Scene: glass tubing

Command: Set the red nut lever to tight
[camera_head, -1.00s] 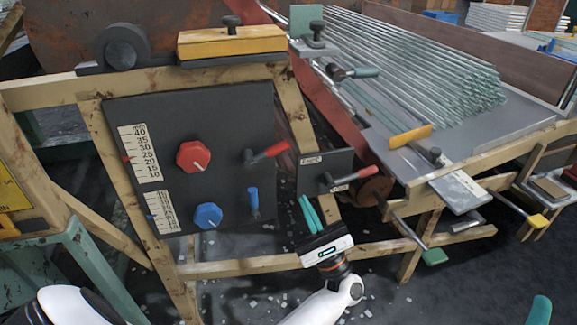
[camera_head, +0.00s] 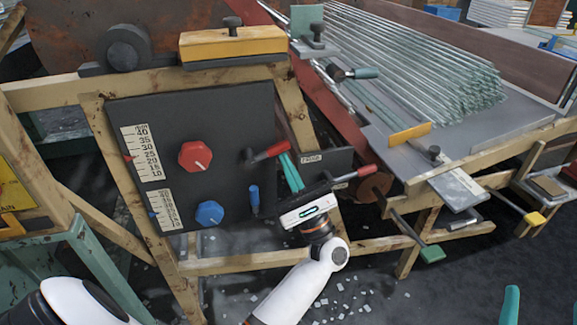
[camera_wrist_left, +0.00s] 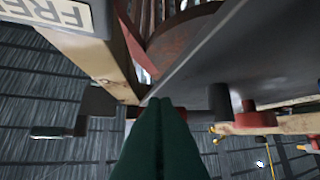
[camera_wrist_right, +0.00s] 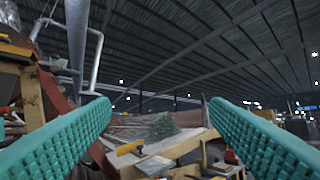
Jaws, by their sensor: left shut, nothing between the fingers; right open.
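The red nut lever (camera_head: 269,151) is on the dark control panel (camera_head: 225,120), right of the red knob (camera_head: 194,157). Its handle points right and slightly up from its dark pivot. My left gripper (camera_head: 286,158) is shut and empty, with its teal fingertips at or just below the handle's outer end. I cannot tell whether they touch it. In the left wrist view the shut fingers (camera_wrist_left: 160,103) point along the dark panel (camera_wrist_left: 240,50), with red and black fittings beyond. My right gripper (camera_wrist_right: 155,100) is open and empty, away from the panel.
A blue knob (camera_head: 209,213) and blue lever (camera_head: 254,199) sit lower on the panel. Glass tubes (camera_head: 430,65) lie on the bench at right.

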